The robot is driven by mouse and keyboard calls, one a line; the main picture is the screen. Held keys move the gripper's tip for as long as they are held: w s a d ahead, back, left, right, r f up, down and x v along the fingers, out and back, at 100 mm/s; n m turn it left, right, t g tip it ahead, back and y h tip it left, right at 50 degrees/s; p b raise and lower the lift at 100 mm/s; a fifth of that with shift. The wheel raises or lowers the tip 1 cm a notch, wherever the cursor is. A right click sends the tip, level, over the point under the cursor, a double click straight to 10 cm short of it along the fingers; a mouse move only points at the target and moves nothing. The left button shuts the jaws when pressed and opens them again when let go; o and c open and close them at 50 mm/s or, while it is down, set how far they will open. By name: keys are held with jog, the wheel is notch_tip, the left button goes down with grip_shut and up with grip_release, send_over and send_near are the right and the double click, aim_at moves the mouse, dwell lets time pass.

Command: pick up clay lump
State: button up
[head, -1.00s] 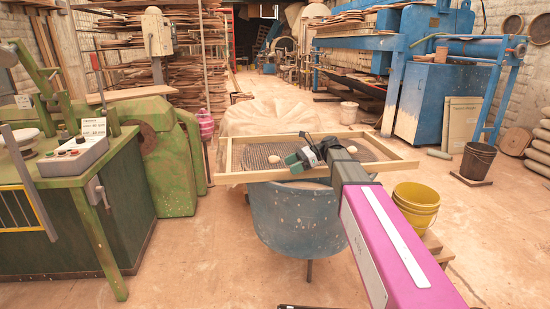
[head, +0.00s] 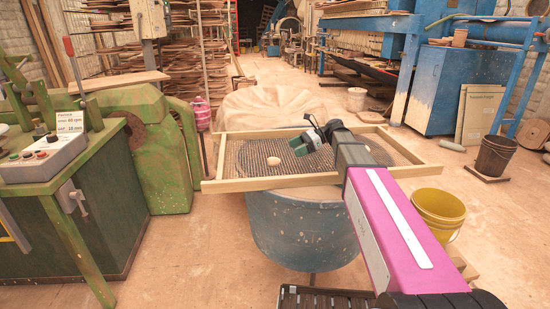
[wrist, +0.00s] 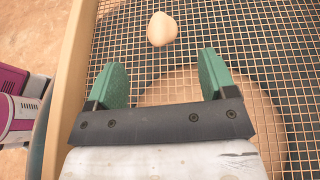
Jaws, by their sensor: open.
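A pale, rounded clay lump (head: 274,161) lies on the wire mesh of a wood-framed sieve (head: 250,184), which rests on a blue tub (head: 300,225). My gripper (head: 305,143) is over the mesh, right of the lump in the head view. In the wrist view the lump (wrist: 162,29) lies ahead of the two green fingers, near the midline between them. My gripper (wrist: 160,68) is open with nothing between its fingers. No finger touches the lump. The height of the fingers above the mesh is hard to tell.
The sieve's wooden side rail (wrist: 72,75) runs close to the left finger in the wrist view. A green machine (head: 140,150) stands left of the tub, a yellow bucket (head: 440,208) to its right. Open floor (head: 185,255) lies between machine and tub.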

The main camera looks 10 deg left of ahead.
aim_at(274, 159)
jog(key=x, duration=1)
jog(key=shift+a+f, duration=0.25)
jog(key=shift+f, duration=0.15)
jog(key=c, duration=1)
